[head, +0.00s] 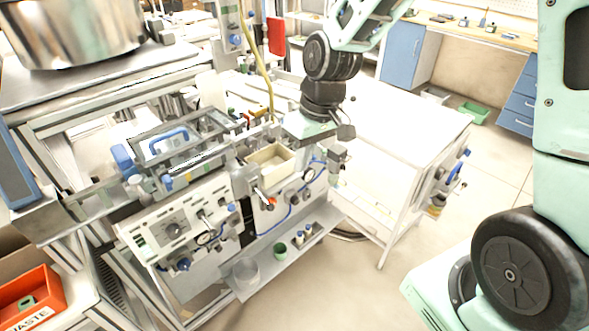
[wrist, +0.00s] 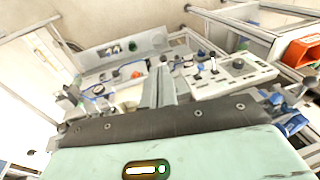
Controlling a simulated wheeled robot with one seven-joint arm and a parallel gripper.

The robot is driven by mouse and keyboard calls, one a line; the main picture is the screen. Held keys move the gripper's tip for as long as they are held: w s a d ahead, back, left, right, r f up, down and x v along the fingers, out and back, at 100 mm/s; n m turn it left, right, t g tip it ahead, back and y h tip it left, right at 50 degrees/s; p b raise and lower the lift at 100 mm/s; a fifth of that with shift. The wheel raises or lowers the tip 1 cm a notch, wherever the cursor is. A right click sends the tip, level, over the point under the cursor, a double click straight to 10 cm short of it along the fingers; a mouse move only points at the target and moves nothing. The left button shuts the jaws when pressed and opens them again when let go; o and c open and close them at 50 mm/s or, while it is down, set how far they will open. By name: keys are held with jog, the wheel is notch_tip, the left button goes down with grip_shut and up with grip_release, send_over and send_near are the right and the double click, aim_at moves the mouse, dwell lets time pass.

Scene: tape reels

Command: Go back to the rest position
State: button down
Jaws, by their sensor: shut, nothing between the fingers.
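My gripper (head: 337,165) hangs down at the right end of the grey machine, below my black wrist joints. In the wrist view its fingers (wrist: 164,86) are together with nothing between them. The machine's front panel (head: 180,225) with dials and knobs faces the front left. It also shows in the wrist view (wrist: 235,75). Whether the gripper touches the machine I cannot tell. I see no object held.
A large steel pot (head: 75,30) stands at the upper left. An orange waste bin (head: 28,295) is at the lower left. A white table (head: 415,125) stands right of the machine. A lower shelf (head: 285,250) holds small cups. Open floor lies front right.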

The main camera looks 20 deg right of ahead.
jog(key=shift+s+d+r, duration=0.1)
jog(key=shift+s+r, duration=0.05)
jog(key=shift+r, duration=0.15)
dwell(0.4)
jog(key=s+a+n+h+b, duration=0.1)
jog(key=s+a, duration=0.3)
jog(key=s, duration=0.6)
jog(key=s+a+n+h+b, duration=0.1)
jog(key=s+a+n+b, duration=0.2)
jog(key=s, duration=0.7)
jog(key=shift+a+r, duration=0.35)
jog(key=shift+a, duration=0.45)
dwell(1.8)
